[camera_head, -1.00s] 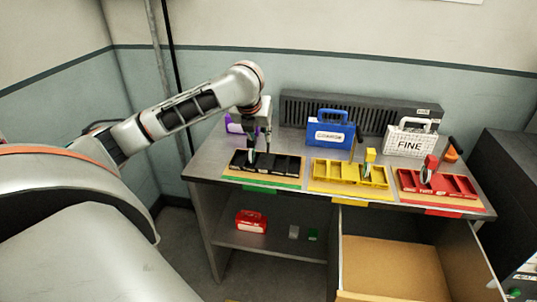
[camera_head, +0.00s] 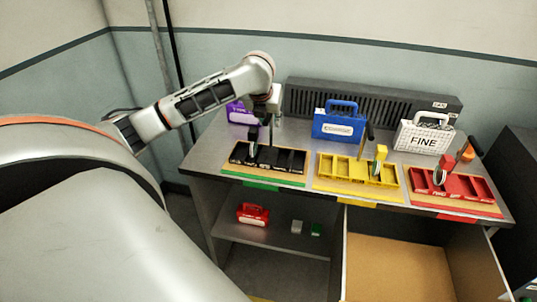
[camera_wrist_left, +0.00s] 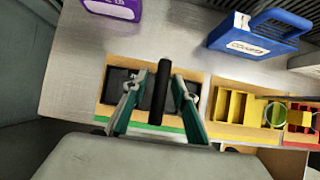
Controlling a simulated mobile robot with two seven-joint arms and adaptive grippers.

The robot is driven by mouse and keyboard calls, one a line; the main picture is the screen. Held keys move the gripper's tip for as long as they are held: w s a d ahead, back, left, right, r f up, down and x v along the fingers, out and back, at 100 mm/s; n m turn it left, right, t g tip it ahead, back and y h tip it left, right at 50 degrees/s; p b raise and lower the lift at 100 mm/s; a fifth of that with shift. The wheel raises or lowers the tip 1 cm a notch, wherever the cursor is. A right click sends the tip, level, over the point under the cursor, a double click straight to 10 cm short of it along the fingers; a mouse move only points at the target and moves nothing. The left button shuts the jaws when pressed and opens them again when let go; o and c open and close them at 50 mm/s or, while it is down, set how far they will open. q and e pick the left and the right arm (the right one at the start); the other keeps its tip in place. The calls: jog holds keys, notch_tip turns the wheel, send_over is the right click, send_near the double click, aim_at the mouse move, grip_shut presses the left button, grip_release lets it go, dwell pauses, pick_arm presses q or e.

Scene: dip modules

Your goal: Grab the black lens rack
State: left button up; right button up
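The black lens rack (camera_head: 290,160) lies on the green-edged board at the left of the bench, with several compartments and an upright black handle. In the left wrist view the rack (camera_wrist_left: 117,84) is partly covered by my fingers. Its black handle (camera_wrist_left: 160,92) stands between them. My left gripper (camera_head: 266,128) is above the rack in the head view. In the left wrist view my left gripper (camera_wrist_left: 160,82) is open, with a finger on each side of the handle and visible gaps. My right gripper is not in view.
A yellow rack (camera_head: 345,168) and a red rack (camera_head: 452,188) sit to the right. Behind stand a purple case (camera_head: 238,112), a blue case (camera_head: 338,125) and a white FINE case (camera_head: 424,138). An open drawer (camera_head: 395,268) juts out below. A red case (camera_head: 252,214) is on the shelf.

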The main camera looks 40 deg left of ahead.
aim_at(271, 125)
pick_arm(q)
jog(key=shift+x, duration=1.6)
jog(key=shift+r, duration=0.1)
jog(key=shift+c, duration=0.4)
grip_shut()
jog(key=shift+a+r, duration=0.1)
jog(key=shift+r, duration=0.1)
